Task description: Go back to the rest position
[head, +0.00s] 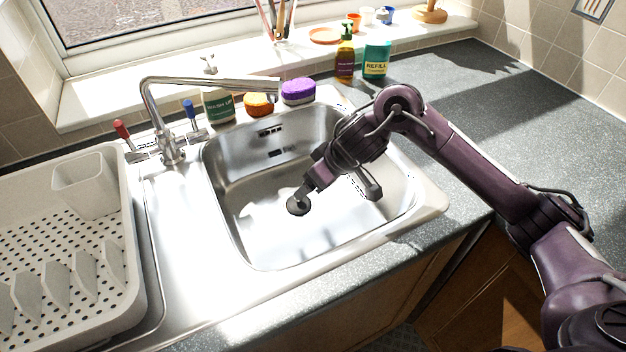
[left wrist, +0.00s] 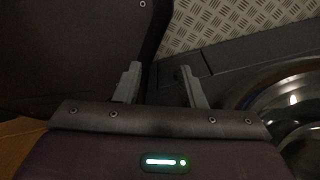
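My right gripper (head: 340,190) hangs over the steel sink (head: 240,222), its arm coming in from the right. Its two fingers are spread apart with nothing seen between them. A dark round piece (head: 297,206), like a drain or plug, shows just below the left finger; I cannot tell whether they touch. My left gripper (left wrist: 160,85) is not in the head view. In the left wrist view its two fingers are apart and empty, low beside dark panels and a patterned metal plate.
A tap (head: 165,115) reaches over the sink's back. A grey dish rack (head: 120,245) stands at left. An orange sponge (head: 259,104), a purple sponge (head: 298,92), a soap bottle (head: 345,58) and a refill bottle (head: 376,58) line the back. The right worktop (head: 490,110) is clear.

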